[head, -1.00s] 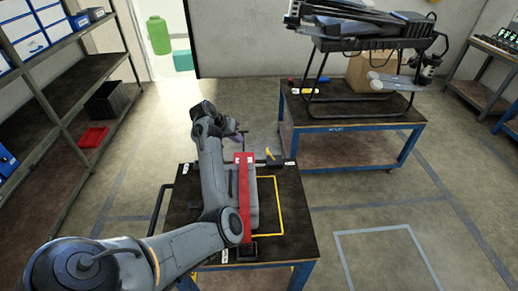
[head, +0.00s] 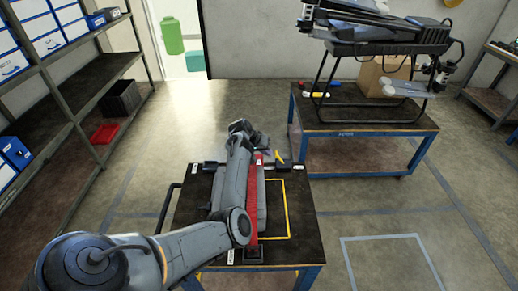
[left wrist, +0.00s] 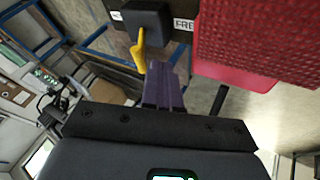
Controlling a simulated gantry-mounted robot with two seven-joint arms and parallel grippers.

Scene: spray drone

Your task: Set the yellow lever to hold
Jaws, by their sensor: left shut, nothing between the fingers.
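In the left wrist view the lever (left wrist: 138,50) comes out of a dark block (left wrist: 147,20), with a FREE label (left wrist: 184,24) on one side and a partly hidden label on the other. My left gripper (left wrist: 165,75) is shut and empty, its purple fingers right beside the lever's tip. I cannot tell whether they touch. In the head view my arm hides the fingers. My right gripper is not in view.
A second table (head: 360,125) behind carries a drone on a stand (head: 375,48). Shelves stand at the left.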

